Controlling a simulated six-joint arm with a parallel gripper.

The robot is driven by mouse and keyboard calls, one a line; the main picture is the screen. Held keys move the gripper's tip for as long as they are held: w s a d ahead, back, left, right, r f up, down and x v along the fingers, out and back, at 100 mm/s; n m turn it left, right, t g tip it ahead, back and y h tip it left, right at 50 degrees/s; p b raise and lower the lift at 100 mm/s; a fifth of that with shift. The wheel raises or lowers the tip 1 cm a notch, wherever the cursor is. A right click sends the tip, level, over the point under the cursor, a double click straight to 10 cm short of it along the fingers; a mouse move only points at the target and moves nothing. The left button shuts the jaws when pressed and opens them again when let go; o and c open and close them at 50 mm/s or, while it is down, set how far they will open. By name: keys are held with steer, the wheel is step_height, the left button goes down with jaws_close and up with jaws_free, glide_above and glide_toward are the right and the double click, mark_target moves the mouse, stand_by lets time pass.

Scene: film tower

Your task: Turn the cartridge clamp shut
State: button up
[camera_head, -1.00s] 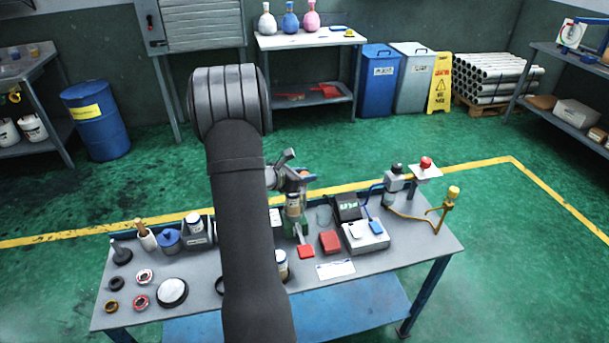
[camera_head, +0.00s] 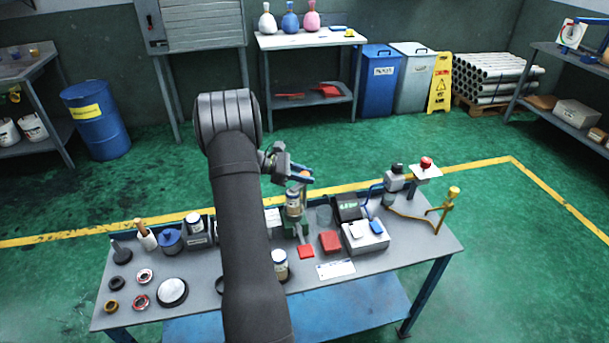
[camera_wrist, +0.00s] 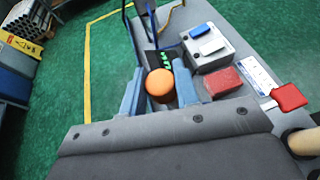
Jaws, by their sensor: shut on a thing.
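The film tower's cartridge (camera_head: 293,198), a pale cylinder with a dark band, stands upright at the back middle of the bench in the head view. An orange round knob (camera_wrist: 160,83) shows in the wrist view between the blue fingers of my gripper (camera_wrist: 158,92). In the head view my gripper (camera_head: 300,175) is at the top of the tower, shut on this knob. A flat red handle (camera_head: 305,251) sticks out low at the tower's front; it also shows in the wrist view (camera_wrist: 289,97). The clamp's inner parts are hidden by my gripper and arm.
A jar (camera_head: 280,264) stands in front, close to my arm.

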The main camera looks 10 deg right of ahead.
stand_by(0.4)
steer(key=o, duration=1)
steer(key=shift+c, duration=0.2)
steer(key=v, duration=1.7)
steer(key=shift+a, duration=0.15)
steer(key=shift+w, duration=0.15)
steer(key=x, duration=1.7)
